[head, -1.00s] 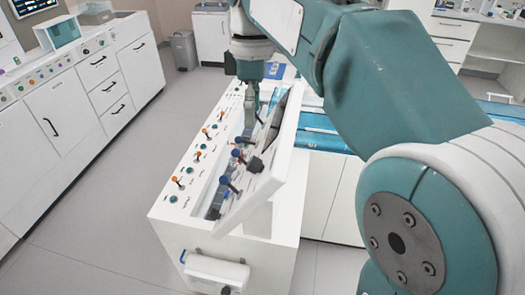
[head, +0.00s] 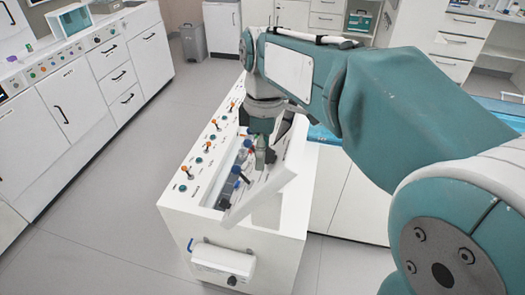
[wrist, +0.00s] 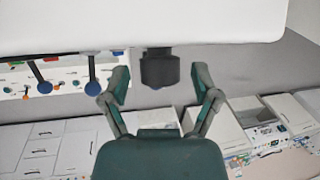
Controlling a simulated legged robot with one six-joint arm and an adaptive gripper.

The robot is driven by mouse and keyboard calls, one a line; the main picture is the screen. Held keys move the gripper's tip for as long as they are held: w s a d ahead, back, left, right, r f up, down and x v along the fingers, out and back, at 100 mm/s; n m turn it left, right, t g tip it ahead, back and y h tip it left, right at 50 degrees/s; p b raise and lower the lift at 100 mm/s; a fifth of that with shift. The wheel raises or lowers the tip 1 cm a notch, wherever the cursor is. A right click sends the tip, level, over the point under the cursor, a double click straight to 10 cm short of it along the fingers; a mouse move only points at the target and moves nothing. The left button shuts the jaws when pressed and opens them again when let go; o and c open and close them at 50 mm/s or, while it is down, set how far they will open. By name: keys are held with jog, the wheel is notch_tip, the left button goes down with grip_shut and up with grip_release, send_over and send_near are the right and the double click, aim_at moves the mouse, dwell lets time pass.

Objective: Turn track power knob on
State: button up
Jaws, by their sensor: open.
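A black knob (wrist: 160,68) sticks out from a white panel (wrist: 150,28) in the wrist view. My gripper (wrist: 159,86) is open, with one finger on each side of the knob and visible gaps between. I cannot tell contact or depth exactly. In the head view, my gripper (head: 262,152) is over the tilted white panel (head: 262,196) of the console and largely covers the knob there. No readable label or on/off mark shows on the knob.
Two blue-headed levers (wrist: 92,87) stand left of the knob in the wrist view. The white console (head: 180,198) carries several orange and teal controls. A white box (head: 222,262) is on its front. Open floor (head: 100,230) lies to the left.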

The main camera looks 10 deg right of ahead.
grip_shut()
jog(key=m+t+h, duration=0.1)
jog(key=m+t, duration=0.1)
jog(key=t, duration=0.1)
jog(key=shift+s+t, duration=0.1)
jog(key=shift+t, duration=0.3)
jog(key=m+t+h, duration=0.2)
jog(key=t, duration=0.1)
jog(key=shift+f+m, duration=0.1)
jog(key=shift+m, duration=0.3)
jog(key=m+t+h, duration=0.2)
jog(key=t+h, duration=0.1)
jog(key=shift+d+f+m+t+h, duration=0.1)
jog(key=shift+m+t+h, duration=0.9)
jog(key=shift+m+h, duration=0.65)
